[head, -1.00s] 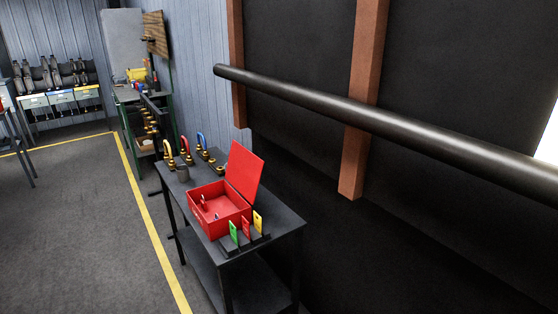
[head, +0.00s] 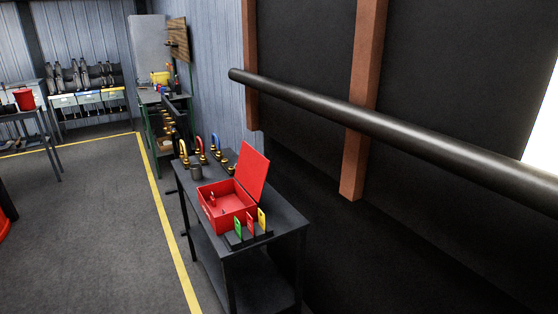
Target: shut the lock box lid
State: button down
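The red lock box (head: 212,219) stands on a dark two-level table (head: 285,238) in the head view. Its red lid (head: 254,172) is open and tilted up along the box's right side. A few small items lie inside the box, too small to make out. My gripper is not in this view.
Green, red and yellow tags (head: 250,223) stand in a holder at the box's front. A thick dark pipe (head: 380,121) runs along the right. Floor left of the yellow line (head: 167,222) is mostly clear.

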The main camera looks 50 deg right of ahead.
aim_at(252, 169)
jog(key=u, duration=0.1)
jog(key=i, duration=0.95)
